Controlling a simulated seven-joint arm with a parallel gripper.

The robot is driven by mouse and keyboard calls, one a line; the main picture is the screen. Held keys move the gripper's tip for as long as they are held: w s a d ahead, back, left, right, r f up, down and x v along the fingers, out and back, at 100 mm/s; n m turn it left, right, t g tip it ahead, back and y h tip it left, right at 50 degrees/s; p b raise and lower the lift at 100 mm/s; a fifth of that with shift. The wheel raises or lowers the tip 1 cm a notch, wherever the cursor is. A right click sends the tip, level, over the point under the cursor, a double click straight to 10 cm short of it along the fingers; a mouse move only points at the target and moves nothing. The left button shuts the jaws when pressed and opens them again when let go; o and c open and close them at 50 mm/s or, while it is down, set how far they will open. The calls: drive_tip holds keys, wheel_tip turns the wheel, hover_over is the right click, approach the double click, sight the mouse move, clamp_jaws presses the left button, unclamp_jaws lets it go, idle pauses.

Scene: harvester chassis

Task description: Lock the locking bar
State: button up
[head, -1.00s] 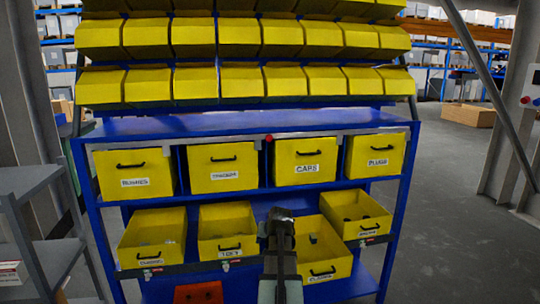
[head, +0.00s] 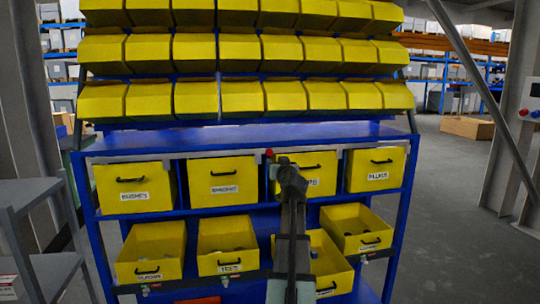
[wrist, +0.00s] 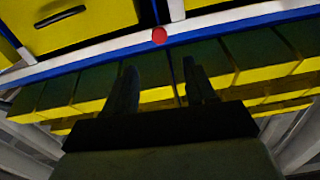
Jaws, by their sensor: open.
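The locking bar appears to be the pale strip (head: 222,154) along the top front edge of the upper drawer row, under the blue shelf. In the wrist view it is a white strip (wrist: 225,19) running across the top. A red knob (head: 268,153) sits near its middle; the wrist view shows it close (wrist: 159,35). My gripper (head: 282,161) is raised in front of the third upper drawer, just right of the knob in the head view. In the wrist view my gripper (wrist: 161,82) is open and empty, its two fingers apart, with the knob beyond and between them.
The upper yellow drawers (head: 224,185) are closed. The lower drawers (head: 150,247) stand open and jut out below. Rows of yellow bins (head: 240,97) hang above the blue shelf (head: 180,140).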

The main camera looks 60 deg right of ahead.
sight(270, 153)
drive_tip(key=shift+d+n, duration=0.1)
drive_tip(key=shift+n, duration=0.2)
drive_tip(key=x, duration=1.3)
drive_tip(key=shift+w+d, duration=0.25)
drive_tip(key=shift+w, duration=0.05)
drive_tip(key=shift+c, duration=0.5)
clamp_jaws()
drive_tip(key=shift+a, duration=0.1)
